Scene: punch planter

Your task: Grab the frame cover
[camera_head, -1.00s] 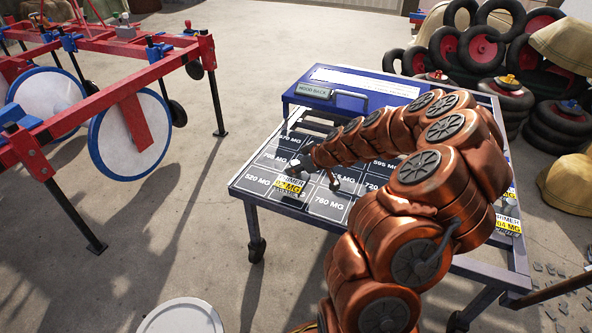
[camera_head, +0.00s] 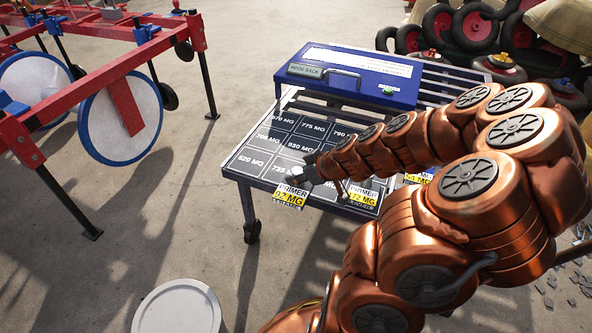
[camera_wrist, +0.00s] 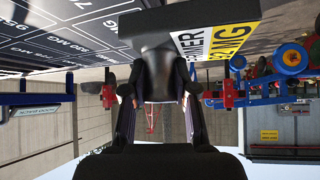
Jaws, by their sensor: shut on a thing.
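My gripper (camera_head: 304,178) is shut on a small block labelled "PRIMER 92 MG" (camera_head: 291,197), at the front left edge of the table. The wrist view shows the block (camera_wrist: 222,42) at the top, its dark edge at the tips of the dark fingers (camera_wrist: 160,75). The head view shows the block overlapping the table's edge; I cannot tell how high it is held. I cannot pick out a part that is surely the frame cover. A red and blue planter frame (camera_head: 90,85) with white discs (camera_head: 122,117) stands at the left.
The metal table (camera_head: 262,186) bears a grid of weight labels and a blue box (camera_head: 345,75) at its back. More primer blocks (camera_head: 362,195) show beside my arm. A white round lid (camera_head: 178,310) is at the front. Floor between planter and table is clear.

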